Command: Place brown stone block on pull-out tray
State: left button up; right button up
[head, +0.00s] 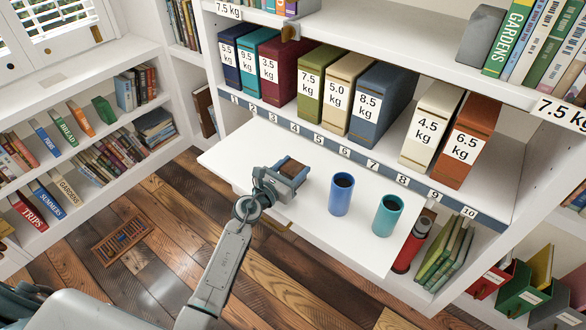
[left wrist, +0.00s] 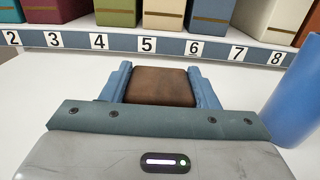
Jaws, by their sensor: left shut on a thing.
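The brown stone block (left wrist: 160,86) is between the two fingers of my left gripper (left wrist: 162,88) in the left wrist view. In the head view the block (head: 291,168) shows at the jaws of my left gripper (head: 287,177), over the left-middle part of the white pull-out tray (head: 245,150). My left gripper is shut on the block. I cannot tell whether the block's underside touches the tray. My right gripper is not in view.
A blue cup (head: 341,194) and a teal cup (head: 387,215) stand on the tray to the right of my left gripper. Behind the tray runs a numbered strip (head: 360,158), with weight-labelled binders on the shelf above. The tray's left end is clear.

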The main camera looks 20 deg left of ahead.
pick_arm(q)
jog(key=o, duration=1.4)
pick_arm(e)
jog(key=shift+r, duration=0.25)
